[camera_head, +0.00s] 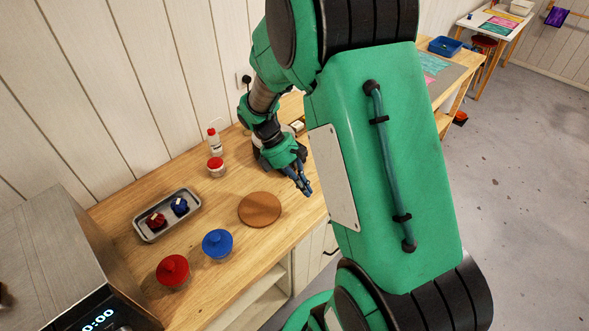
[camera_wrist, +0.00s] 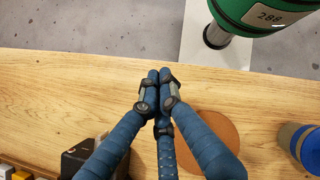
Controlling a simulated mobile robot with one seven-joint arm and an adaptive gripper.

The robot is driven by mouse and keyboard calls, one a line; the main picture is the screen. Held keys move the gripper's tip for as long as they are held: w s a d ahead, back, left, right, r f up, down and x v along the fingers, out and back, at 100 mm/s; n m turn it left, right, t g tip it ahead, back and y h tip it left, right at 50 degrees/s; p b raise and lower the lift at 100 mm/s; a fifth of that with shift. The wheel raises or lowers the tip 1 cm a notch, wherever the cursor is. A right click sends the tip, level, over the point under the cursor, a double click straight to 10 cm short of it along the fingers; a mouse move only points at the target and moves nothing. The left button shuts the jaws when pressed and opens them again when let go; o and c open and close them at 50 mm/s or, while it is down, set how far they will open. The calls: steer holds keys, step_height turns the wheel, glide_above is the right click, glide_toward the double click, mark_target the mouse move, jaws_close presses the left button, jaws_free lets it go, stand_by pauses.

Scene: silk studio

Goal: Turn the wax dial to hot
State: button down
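My gripper (camera_head: 305,187) is over the wooden counter (camera_head: 225,270), near its front edge. In the wrist view its three blue fingers come together at the tips (camera_wrist: 158,82), with nothing seen between them. A dark, rounded appliance (camera_head: 262,160) stands on the counter behind my gripper and is partly hidden by it; it may be the wax heater. A dark block (camera_wrist: 82,156) shows at the lower left of the wrist view, partly behind a finger. I cannot make out a dial or its setting in either view.
A brown round board (camera_head: 260,209) lies left of my gripper. Blue (camera_head: 217,243) and red (camera_head: 172,270) lidded jars, a grey tray (camera_head: 151,234) with two small pots, and a red-capped bottle (camera_head: 214,142) stand further left. A metal appliance (camera_head: 50,250) fills the lower left.

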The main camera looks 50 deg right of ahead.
steer(key=w+a+r+n+t+h, duration=0.3)
steer(key=w+r+n+t+h, duration=0.4)
steer(key=w, duration=0.5)
steer(key=shift+n+g, duration=0.5)
steer(key=shift+n, duration=0.2)
steer(key=f, duration=0.5)
steer(key=shift+s+a+f, duration=0.1)
steer(key=shift+a+f, duration=0.1)
steer(key=b+x, duration=0.2)
steer(key=x, duration=0.8)
steer(key=shift+s+f, duration=0.1)
steer(key=shift+f, duration=0.15)
steer(key=shift+d+r+b, duration=0.1)
steer(key=shift+d+b, duration=0.25)
steer(key=shift+d, duration=1.55)
